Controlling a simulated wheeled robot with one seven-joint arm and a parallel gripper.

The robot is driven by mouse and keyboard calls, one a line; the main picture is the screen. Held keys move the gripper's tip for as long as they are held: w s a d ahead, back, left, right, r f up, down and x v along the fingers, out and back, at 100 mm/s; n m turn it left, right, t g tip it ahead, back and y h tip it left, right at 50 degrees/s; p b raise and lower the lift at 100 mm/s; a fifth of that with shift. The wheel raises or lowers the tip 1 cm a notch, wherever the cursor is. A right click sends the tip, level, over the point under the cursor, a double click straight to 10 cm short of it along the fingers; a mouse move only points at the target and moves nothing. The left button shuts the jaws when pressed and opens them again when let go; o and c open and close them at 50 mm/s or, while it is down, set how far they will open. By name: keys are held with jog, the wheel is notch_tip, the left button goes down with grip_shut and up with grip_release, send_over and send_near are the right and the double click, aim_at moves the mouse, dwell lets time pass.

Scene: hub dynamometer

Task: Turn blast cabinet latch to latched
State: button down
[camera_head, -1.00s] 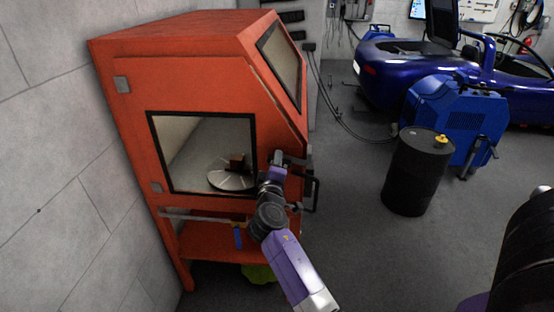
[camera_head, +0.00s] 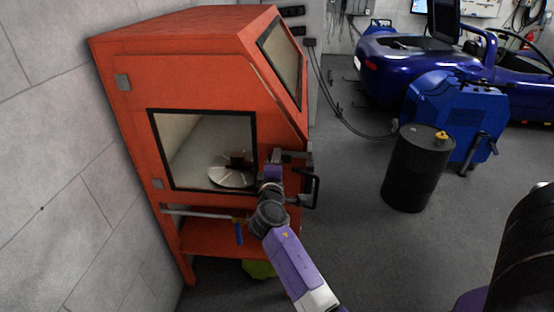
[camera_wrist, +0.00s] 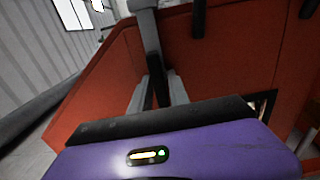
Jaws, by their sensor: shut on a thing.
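The orange blast cabinet (camera_head: 190,75) stands at the left against the wall. Its latch (camera_head: 291,155) is a grey bar at the right front edge, beside the window; in the wrist view the grey bar (camera_wrist: 147,32) runs down to between my fingers. My gripper (camera_wrist: 158,92) is shut on the latch, with a grey finger on either side. In the head view my wrist partly hides the gripper, so the fingertips are hard to make out. I cannot tell the latch's exact angle.
A black handle (camera_head: 313,190) sticks out close to the right of my gripper. A black drum (camera_head: 418,175), a blue machine (camera_head: 455,118) and a blue car (camera_head: 400,70) stand to the right. Grey floor (camera_head: 345,235) between cabinet and drum is free.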

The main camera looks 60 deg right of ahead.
jog(key=c, duration=1.3)
grip_release()
jog(key=shift+o, duration=0.2)
jog(key=shift+a, duration=0.1)
jog(key=b+v, duration=0.1)
jog(key=v, duration=0.6)
jog(key=shift+a+b, duration=0.3)
jog(key=shift+b, duration=0.05)
jog(key=shift+s, duration=0.1)
